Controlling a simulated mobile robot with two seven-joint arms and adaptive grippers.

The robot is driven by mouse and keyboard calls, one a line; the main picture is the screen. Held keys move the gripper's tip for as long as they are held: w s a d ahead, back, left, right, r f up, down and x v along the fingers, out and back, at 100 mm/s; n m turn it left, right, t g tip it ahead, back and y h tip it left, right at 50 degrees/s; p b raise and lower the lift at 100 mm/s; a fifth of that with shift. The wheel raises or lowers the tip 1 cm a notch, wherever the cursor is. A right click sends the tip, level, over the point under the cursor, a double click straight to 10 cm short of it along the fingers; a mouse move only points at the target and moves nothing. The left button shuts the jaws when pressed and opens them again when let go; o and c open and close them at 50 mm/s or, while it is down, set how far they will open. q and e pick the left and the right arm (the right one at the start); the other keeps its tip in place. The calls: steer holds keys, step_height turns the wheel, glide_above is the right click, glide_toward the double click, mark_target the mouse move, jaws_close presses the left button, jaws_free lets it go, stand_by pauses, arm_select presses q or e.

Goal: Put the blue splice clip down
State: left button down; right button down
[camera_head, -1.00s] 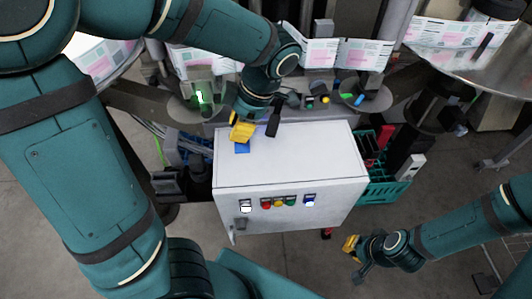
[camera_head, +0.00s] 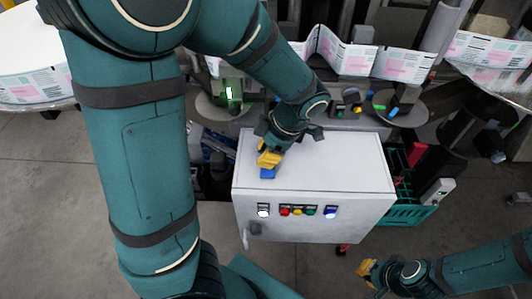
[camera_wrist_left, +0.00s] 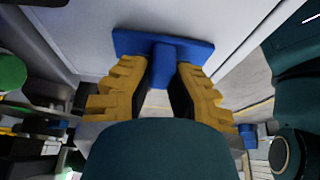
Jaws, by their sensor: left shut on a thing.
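The blue splice clip (camera_head: 267,172) is at the left part of the white cabinet top (camera_head: 330,160). In the left wrist view the clip (camera_wrist_left: 190,48) shows a flat blue plate with a stem. My left gripper (camera_head: 269,160) has yellow fingers; in the left wrist view the gripper (camera_wrist_left: 163,82) is shut on the stem. The plate lies close to the white surface; I cannot tell whether it touches. My right gripper (camera_head: 367,270) is low, in front of the cabinet and apart from it; its finger gap is too small to judge.
Coloured buttons (camera_head: 297,211) line the cabinet front. A teal crate (camera_head: 408,214) stands to its right. Behind it are a grey round plate (camera_head: 415,107) with small coloured pieces and a printed label strip (camera_head: 345,55). The right part of the cabinet top is clear.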

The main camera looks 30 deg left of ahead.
arm_select(q)
steer(key=shift+f, duration=0.2)
steer(key=c, duration=1.1)
jaws_free()
steer(key=shift+r, duration=0.2)
steer(key=shift+w+r, duration=0.15)
steer(key=shift+r, duration=0.15)
steer(key=p+v, duration=0.3)
steer(key=v, duration=0.8)
steer(key=shift+d+r, duration=0.15)
steer(key=shift+r, duration=0.05)
